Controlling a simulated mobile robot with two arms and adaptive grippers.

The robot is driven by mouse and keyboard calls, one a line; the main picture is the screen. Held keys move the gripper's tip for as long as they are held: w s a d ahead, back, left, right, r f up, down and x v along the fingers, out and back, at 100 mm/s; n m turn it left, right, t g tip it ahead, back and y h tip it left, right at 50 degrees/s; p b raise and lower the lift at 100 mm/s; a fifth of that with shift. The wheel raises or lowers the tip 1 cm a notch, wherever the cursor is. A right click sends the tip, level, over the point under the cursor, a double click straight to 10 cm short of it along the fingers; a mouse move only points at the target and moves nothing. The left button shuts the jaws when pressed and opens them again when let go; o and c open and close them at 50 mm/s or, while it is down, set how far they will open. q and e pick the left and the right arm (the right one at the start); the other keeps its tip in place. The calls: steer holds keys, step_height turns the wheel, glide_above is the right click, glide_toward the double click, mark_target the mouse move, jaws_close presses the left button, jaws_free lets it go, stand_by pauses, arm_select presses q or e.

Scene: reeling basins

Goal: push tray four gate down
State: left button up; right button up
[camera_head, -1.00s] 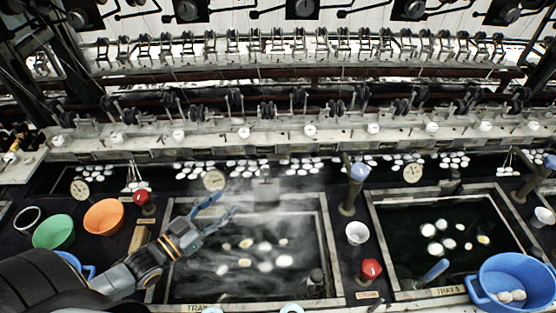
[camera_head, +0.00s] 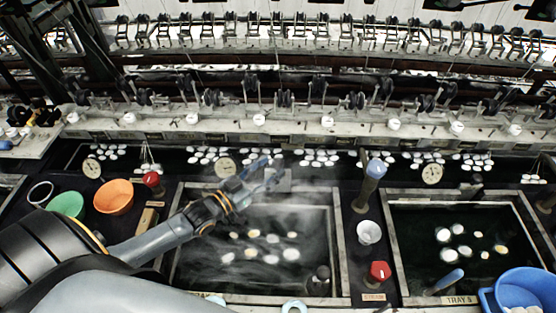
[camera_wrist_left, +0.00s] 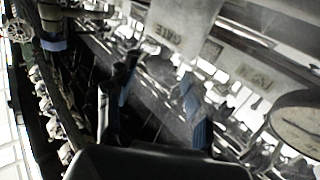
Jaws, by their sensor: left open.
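Tray four (camera_head: 337,240) is the steaming dark basin in the middle of the head view, with pale cocoons floating in it. Its gate (camera_head: 282,183) is a small grey metal plate at the tray's back edge, partly hidden by my gripper. A pale plate marked GATE also shows upside down in the left wrist view (camera_wrist_left: 185,22). My left gripper (camera_head: 266,173) is open and empty, its blue-tipped fingers at the gate. In the left wrist view the fingers (camera_wrist_left: 158,92) are spread below the plate; contact cannot be told. My right gripper is out of view.
A round gauge (camera_head: 224,167) stands left of the gripper, and a blue-topped post (camera_head: 370,183) right of the tray. A red knob (camera_head: 379,271) and white cup (camera_head: 368,232) are nearby. Orange (camera_head: 113,197) and green (camera_head: 66,204) bowls sit left; a blue basin (camera_head: 522,288) sits right.

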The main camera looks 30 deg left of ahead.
mark_target(273, 166)
arm_select(q)
steer(key=shift+x, duration=1.9)
steer(key=shift+s, duration=0.1)
steer(key=shift+c, duration=0.2)
jaws_close()
